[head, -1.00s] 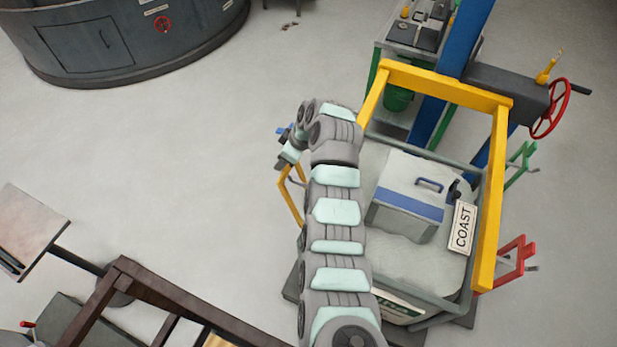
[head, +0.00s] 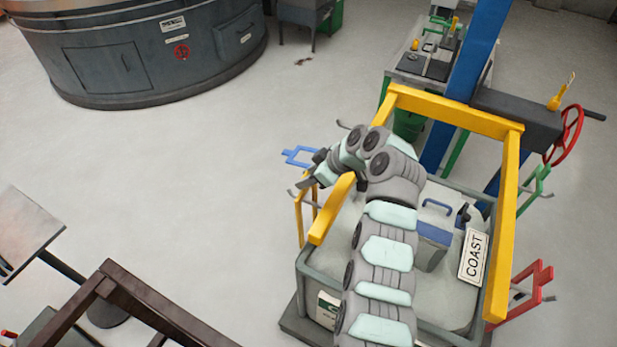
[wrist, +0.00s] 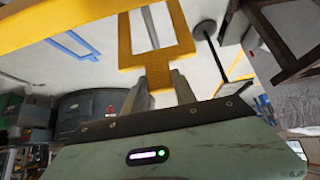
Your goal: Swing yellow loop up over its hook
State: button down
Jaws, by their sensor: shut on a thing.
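The yellow loop (head: 299,222) is a thin rectangular frame at the left side of the big yellow frame (head: 510,200). In the wrist view the yellow loop (wrist: 126,45) stands beyond my fingers, below the big frame's beam, and its short tab lies between them. My gripper (wrist: 158,86) is shut on this tab.
A blue loop (head: 298,155) is at the left, with green (head: 540,180) and red (head: 525,295) loops at the right. A brown frame (head: 100,285) stands lower left. Floor left of the bin is clear.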

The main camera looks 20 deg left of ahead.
jog(key=c, duration=1)
grip_release()
jog(key=shift+f, duration=0.1)
jog(key=v, duration=1.1)
jog(key=shift+b, duration=0.45)
